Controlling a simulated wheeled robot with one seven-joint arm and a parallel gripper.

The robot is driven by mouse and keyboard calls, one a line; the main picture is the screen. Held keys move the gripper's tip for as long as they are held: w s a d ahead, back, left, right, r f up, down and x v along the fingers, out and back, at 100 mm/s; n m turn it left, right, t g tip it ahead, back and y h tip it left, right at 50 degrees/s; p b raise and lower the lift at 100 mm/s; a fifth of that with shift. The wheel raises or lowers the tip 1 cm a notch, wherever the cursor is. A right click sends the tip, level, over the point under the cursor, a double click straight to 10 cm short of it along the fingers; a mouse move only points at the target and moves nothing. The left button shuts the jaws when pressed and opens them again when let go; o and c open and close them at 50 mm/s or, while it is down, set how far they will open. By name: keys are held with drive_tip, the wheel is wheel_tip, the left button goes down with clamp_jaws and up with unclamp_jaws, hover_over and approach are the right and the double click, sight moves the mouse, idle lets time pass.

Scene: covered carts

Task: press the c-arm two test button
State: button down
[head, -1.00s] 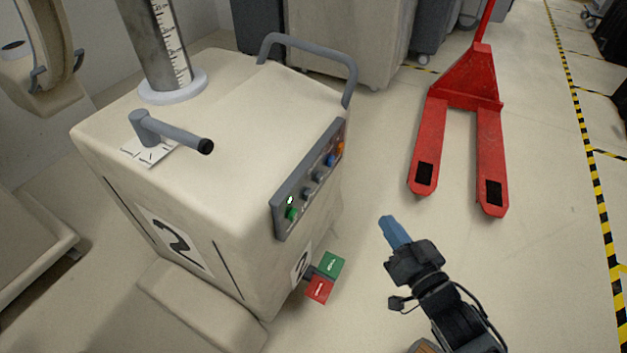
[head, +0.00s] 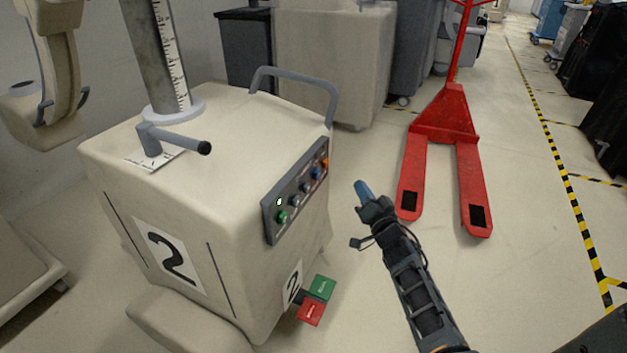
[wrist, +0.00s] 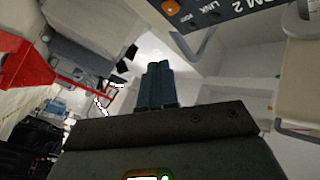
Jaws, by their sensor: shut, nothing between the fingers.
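The C-arm two cart (head: 225,130) is a cream covered box marked with a large 2. A grey control panel (head: 270,227) on its right side carries a row of buttons: a green one (head: 282,217) nearest, several grey and blue ones, and an orange one (head: 324,163) at the far end. Their labels are too small to read in the head view. The wrist view shows the panel's end (wrist: 235,12) with an orange button (wrist: 171,7) at the top. My gripper (head: 361,187) is shut and empty, right of the panel and apart from it. Its blue fingers (wrist: 157,85) show in the wrist view.
Green (head: 322,287) and red (head: 311,311) pedals stick out low on the cart's right side. A grey handle (head: 290,72) rises from its back edge. A red pallet truck (head: 443,125) stands behind my gripper. Open floor lies to the right.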

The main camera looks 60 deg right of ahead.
sight(317, 174)
drive_tip(key=w+b, duration=0.7)
drive_tip(key=w, duration=0.1)
drive_tip(key=shift+w+a, duration=0.35)
drive_tip(key=shift+w, duration=0.05)
drive_tip(key=shift+w, duration=0.15)
idle(2.0)
drive_tip(key=shift+w, duration=0.3)
